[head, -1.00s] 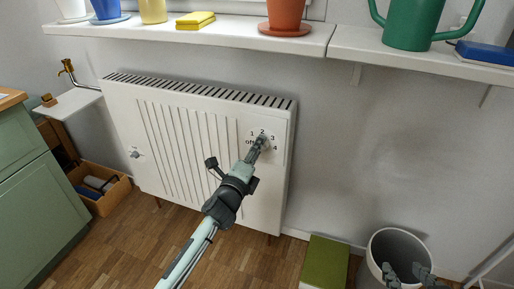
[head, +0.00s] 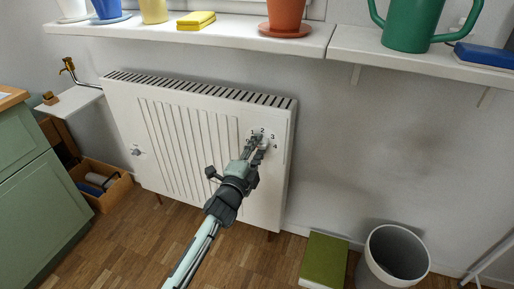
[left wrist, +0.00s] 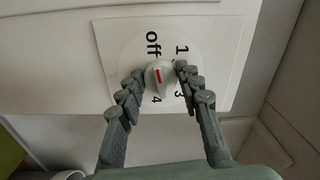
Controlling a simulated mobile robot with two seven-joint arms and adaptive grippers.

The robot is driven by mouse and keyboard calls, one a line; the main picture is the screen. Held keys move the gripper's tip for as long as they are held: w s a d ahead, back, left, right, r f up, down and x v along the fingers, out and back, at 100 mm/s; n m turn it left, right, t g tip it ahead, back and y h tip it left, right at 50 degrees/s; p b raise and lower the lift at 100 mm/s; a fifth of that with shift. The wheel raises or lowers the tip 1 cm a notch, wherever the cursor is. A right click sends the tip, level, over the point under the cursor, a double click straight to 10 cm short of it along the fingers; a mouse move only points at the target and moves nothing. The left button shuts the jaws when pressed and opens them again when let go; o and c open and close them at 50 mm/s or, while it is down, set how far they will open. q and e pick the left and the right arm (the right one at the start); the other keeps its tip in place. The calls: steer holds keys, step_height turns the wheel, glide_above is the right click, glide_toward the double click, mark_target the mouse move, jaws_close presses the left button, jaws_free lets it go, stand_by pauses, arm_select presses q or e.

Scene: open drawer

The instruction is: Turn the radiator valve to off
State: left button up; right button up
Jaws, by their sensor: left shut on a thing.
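The radiator valve is a round white knob (left wrist: 160,74) with a red mark, on a white dial plate (left wrist: 105,38) marked off, 1, 3 and 4. The 2 is hidden by a finger in the left wrist view. The red mark lies almost along the off-to-4 direction; which end points is unclear. My left gripper (head: 256,143) is shut on the knob, one finger on each side. In the head view the fingers cover part of the dial and the off label. My right gripper is out of view.
The white radiator (head: 180,150) hangs on the wall below a windowsill (head: 200,36) with pots. A second small knob (head: 136,151) is at its left. A grey bin (head: 372,262) and green box (head: 323,262) stand at lower right.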

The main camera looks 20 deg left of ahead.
arm_select(q)
steer(key=o, duration=1.1)
steer(key=shift+o, duration=0.2)
steer(key=s, duration=1.2)
steer(key=shift+a, duration=0.2)
steer(key=shift+a, duration=0.1)
